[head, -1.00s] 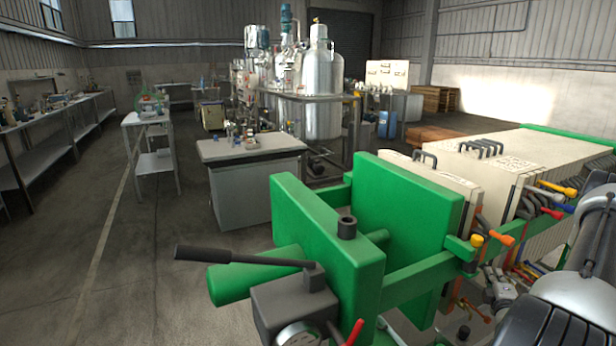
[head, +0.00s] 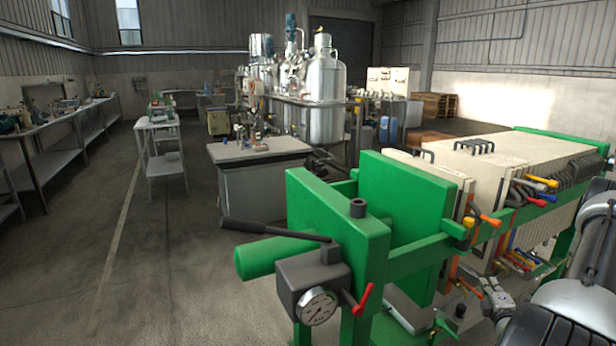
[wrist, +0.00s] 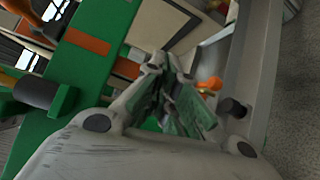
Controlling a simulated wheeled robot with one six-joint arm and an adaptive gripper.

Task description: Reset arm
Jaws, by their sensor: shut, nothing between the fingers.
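My gripper (wrist: 172,75) is in the wrist view, its fingers close together and shut with nothing between them. Behind it are green frame parts and an orange-handled valve (wrist: 211,87) of the filter press. In the head view the arm shows only at the right edge, partly cut off, beside the press. The green press frame (head: 335,225) stands close in front, with a pump lever (head: 270,232) and a pressure gauge (head: 318,306) on its near end. I cannot tell from the head view exactly where the fingertips are.
The press's pale plates (head: 500,160) and coloured valve handles fill the right side. A small cabinet table (head: 255,185) stands behind the press. Steel tanks (head: 325,95) are further back. A shelf trolley (head: 165,165) and long bench (head: 60,130) are left. The left floor is clear.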

